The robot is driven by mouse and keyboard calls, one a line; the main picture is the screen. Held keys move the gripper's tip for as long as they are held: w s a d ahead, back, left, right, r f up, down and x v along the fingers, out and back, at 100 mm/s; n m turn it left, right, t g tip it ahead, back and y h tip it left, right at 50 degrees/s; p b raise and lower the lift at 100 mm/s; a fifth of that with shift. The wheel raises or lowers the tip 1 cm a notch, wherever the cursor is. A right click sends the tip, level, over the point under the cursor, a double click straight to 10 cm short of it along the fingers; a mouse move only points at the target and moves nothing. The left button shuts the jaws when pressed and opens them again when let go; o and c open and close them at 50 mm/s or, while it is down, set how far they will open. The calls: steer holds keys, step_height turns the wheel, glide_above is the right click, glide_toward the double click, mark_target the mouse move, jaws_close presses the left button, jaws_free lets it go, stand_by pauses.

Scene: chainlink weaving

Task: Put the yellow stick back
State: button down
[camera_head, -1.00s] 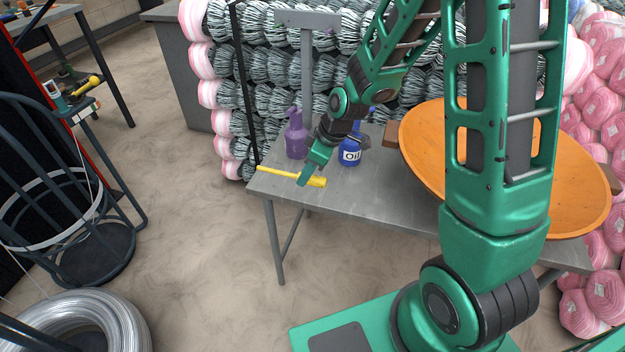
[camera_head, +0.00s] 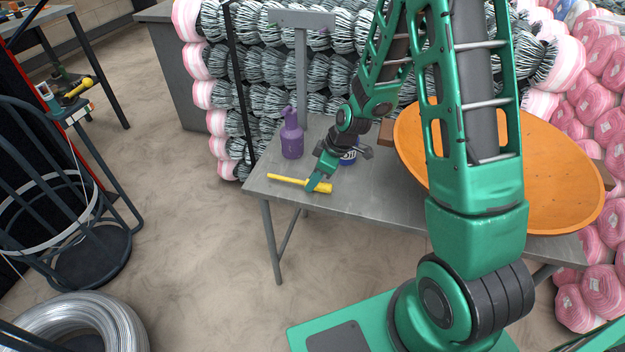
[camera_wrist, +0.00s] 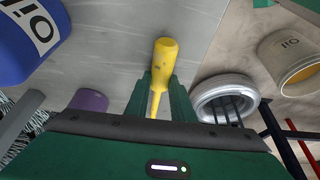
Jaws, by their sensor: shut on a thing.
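The yellow stick (camera_head: 287,179) has a thicker handle at its right end and lies across my gripper (camera_head: 313,184) in the head view. My gripper is shut on it near the handle, at the front left part of the grey table. In the wrist view the yellow stick (camera_wrist: 164,62) stands out between the two green fingers (camera_wrist: 160,98), its thick end away from the palm. It looks close to the tabletop; I cannot tell whether it touches.
A large orange dish (camera_head: 560,180) is at right. A wire coil (camera_head: 85,325) and a dark rack (camera_head: 60,220) stand at left.

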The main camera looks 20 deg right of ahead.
steer(key=shift+f, duration=0.1)
steer(key=c, duration=1.5)
jaws_free()
steer(key=shift+c, duration=0.2)
steer(key=shift+f, duration=0.1)
steer(key=v, duration=1.1)
steer(key=shift+s+d+f, duration=0.1)
steer(key=shift+s+d, duration=0.05)
steer(key=shift+d, duration=0.05)
steer(key=s+d+r+m+g+h, duration=0.1)
steer(key=s+d+r+m, duration=0.3)
steer(key=s, duration=0.5)
steer(key=s+d+r+m+g+h, duration=0.1)
steer(key=s+d+r+m, duration=0.4)
steer(key=s, duration=0.5)
steer(key=s+d+r+m+h, duration=0.1)
steer(key=s+d+r+m, duration=0.3)
steer(key=s+m, duration=0.4)
steer(key=shift+s+d+r+g, duration=0.35)
steer(key=shift+s+d+g, duration=0.1)
steer(key=shift+s, duration=0.55)
